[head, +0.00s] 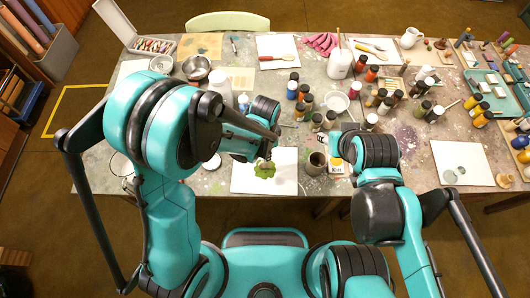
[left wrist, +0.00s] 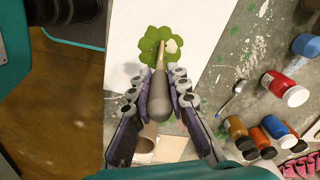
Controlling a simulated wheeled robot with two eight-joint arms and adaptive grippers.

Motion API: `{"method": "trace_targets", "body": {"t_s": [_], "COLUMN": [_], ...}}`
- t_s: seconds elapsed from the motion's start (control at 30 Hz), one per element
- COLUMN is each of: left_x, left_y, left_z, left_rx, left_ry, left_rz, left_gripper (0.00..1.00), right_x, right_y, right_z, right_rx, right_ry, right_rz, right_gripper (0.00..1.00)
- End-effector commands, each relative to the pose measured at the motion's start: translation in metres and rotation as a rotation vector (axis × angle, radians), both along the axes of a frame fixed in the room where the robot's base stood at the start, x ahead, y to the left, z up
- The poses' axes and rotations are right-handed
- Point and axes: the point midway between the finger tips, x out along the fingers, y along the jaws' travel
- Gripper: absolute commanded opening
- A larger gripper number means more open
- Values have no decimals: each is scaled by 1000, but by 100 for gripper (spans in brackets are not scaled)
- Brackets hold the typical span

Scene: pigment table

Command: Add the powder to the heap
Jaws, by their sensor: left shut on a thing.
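A green powder heap (head: 265,170) with a lobed outline lies on a white sheet (head: 284,184) at the front of the table. In the left wrist view the heap (left wrist: 150,46) has a small pale patch on it. My left gripper (head: 264,158) is just over the heap. It is shut on a tool with a thick grey end and a thin wooden part (left wrist: 158,95). The tool's thin end overlaps the heap; I cannot tell if it touches. My right gripper (head: 338,148) is near a dark cup (head: 315,163); its fingers are too small to read.
Several paint bottles (head: 292,88) and a white bowl (head: 336,101) stand behind the sheet. Another white sheet (head: 462,162) lies at the right. In the left wrist view, a metal spoon (left wrist: 238,91) lies beside the sheet.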

Motion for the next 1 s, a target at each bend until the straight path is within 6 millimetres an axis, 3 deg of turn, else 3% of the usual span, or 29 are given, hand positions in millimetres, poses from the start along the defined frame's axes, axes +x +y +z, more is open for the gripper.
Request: {"method": "trace_targets", "body": {"t_s": [1.0], "left_x": [0], "left_y": [0], "left_z": [71], "left_rx": [0], "left_ry": [0], "left_rz": [0], "left_gripper": [0], "right_x": [0], "right_y": [0], "right_z": [50], "right_rx": [0], "right_ry": [0], "right_rz": [0], "right_gripper": [40]}}
